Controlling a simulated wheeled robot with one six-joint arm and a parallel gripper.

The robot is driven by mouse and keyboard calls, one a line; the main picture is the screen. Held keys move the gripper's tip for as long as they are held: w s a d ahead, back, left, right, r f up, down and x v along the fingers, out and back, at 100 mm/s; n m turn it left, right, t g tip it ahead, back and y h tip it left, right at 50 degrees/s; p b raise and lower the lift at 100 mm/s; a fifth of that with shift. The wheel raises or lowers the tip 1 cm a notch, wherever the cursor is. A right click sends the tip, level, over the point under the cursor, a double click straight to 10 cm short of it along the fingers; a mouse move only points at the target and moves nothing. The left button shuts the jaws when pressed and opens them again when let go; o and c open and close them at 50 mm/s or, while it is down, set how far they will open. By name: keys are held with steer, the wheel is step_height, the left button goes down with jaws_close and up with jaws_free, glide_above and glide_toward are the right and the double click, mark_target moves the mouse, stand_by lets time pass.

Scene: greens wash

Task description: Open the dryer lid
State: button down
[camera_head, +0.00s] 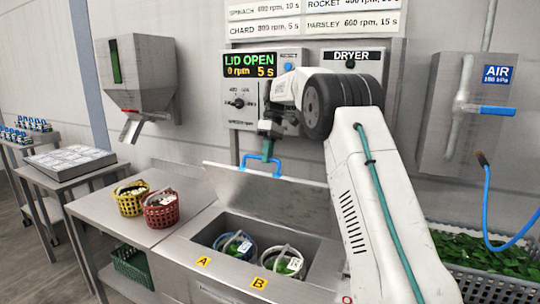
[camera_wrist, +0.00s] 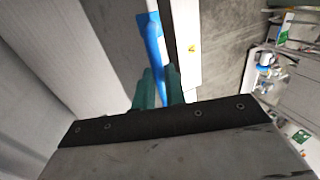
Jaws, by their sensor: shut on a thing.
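The dryer lid (camera_head: 290,202) is a grey metal panel standing raised at the back of the dryer well. Its blue handle (camera_head: 246,157) is on the lid's top part, and it also shows in the wrist view (camera_wrist: 152,38). My gripper (camera_head: 268,152) is shut on the blue handle; its green fingers (camera_wrist: 158,90) close around the bar in the wrist view. The dryer's open well (camera_head: 318,246) holds two baskets, a blue-rimmed one (camera_head: 222,240) by label A and a pale one (camera_head: 272,264) by label B. The display (camera_head: 250,65) reads LID OPEN, 0 rpm, 5 s.
A yellow basket (camera_head: 128,203) and a red basket (camera_head: 160,214) stand on the steel counter (camera_head: 155,180) to the left. A metal hopper (camera_head: 135,75) hangs on the wall above. At right are an air panel (camera_head: 470,100) with a blue hose and a crate of greens (camera_head: 485,283).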

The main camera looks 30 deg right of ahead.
steer(key=shift+d+f, duration=0.1)
steer(key=shift+f, duration=0.3)
steer(key=c, duration=1.5)
jaws_free()
steer(key=shift+w, duration=0.1)
steer(key=shift+o, duration=0.2)
steer(key=shift+r, duration=0.1)
steer(key=s+a+r, duration=0.1)
steer(key=s+r, duration=0.1)
steer(key=s, duration=0.5)
steer(key=s+a+r, duration=0.2)
steer(key=s+r, duration=0.1)
steer(key=s, duration=0.5)
steer(key=shift+s, duration=0.3)
steer(key=shift+a, duration=0.1)
